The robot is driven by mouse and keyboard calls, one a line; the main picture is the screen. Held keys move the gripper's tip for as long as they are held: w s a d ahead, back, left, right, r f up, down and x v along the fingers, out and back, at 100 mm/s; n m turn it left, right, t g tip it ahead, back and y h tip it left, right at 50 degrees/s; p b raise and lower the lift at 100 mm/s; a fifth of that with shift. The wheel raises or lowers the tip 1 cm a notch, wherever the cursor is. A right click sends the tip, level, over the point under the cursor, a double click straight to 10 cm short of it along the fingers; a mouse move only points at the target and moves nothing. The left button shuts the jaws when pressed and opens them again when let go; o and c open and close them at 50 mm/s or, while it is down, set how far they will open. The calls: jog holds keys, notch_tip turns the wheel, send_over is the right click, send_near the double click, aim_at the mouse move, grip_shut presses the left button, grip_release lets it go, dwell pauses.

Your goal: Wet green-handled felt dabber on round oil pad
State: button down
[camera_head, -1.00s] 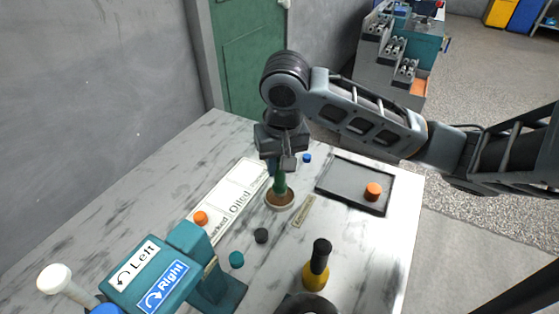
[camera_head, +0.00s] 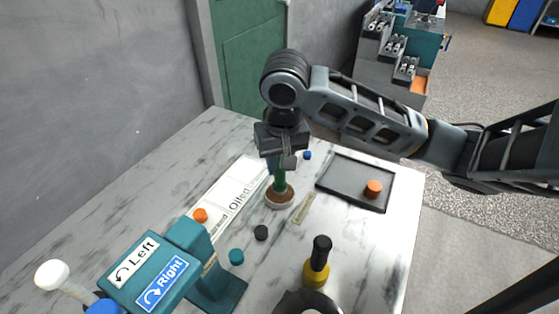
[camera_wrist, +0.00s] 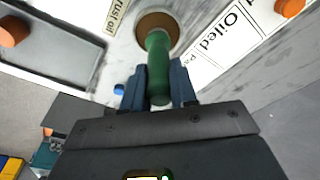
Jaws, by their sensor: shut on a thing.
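My gripper (camera_head: 281,163) is shut on the green-handled felt dabber (camera_head: 280,181), which stands about upright under it. The wrist view shows the green handle (camera_wrist: 158,65) between the two blue-grey fingers (camera_wrist: 158,88). The dabber's lower end is over the round oil pad (camera_head: 279,203), a brown disc in a pale rim on the table. The pad also shows in the wrist view (camera_wrist: 172,18), behind the handle. The dabber's felt tip is hidden, so I cannot tell for certain whether it touches the pad.
A white "Oiled" board (camera_head: 228,203) with an orange plug (camera_head: 200,215) lies left of the pad. A dark tray (camera_head: 343,179) with an orange plug (camera_head: 374,188) is at right. Black (camera_head: 261,233) and teal (camera_head: 236,257) plugs, a yellow bottle (camera_head: 317,265) and a teal Left/Right fixture (camera_head: 150,272) stand nearer.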

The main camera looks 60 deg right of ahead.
jog(key=shift+f+b, duration=0.35)
jog(key=shift+f, duration=0.15)
dwell(1.2)
jog(key=shift+r+p, duration=3)
jog(key=shift+r, duration=0.65)
jog(key=shift+f, duration=0.1)
